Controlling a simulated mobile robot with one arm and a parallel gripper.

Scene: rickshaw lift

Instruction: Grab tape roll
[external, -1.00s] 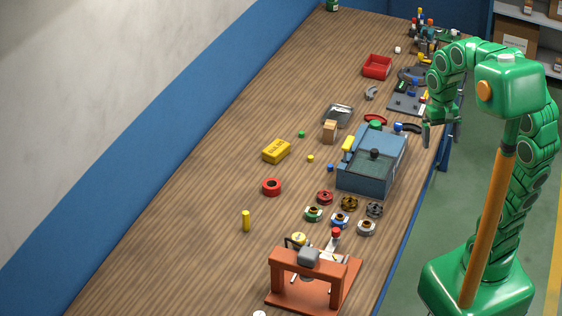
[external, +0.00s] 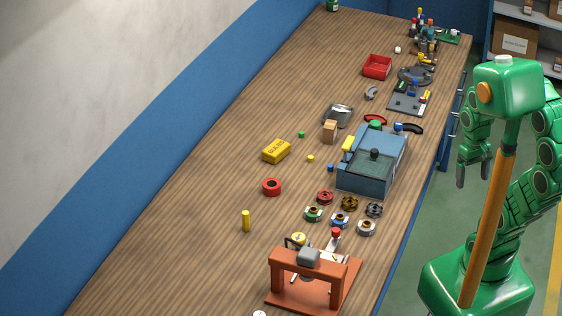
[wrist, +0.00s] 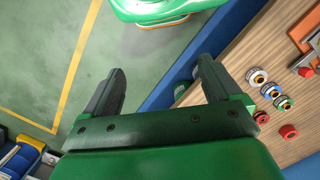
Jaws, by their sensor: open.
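A red ring with a dark centre, which looks like the tape roll (external: 272,187), lies flat on the wooden table (external: 205,175), left of the blue machine. In the wrist view a red round piece at the right, probably the same roll (wrist: 289,131), lies on the table. My gripper (external: 474,172) hangs beyond the table's right edge, over the floor, well away from the roll. In the wrist view the two fingers of my gripper (wrist: 162,66) are spread apart with nothing between them.
The blue machine (external: 370,175) stands between my gripper and the roll. Several small round parts (external: 340,219) and an orange press frame (external: 310,262) are nearer the front. The table's left side is clear.

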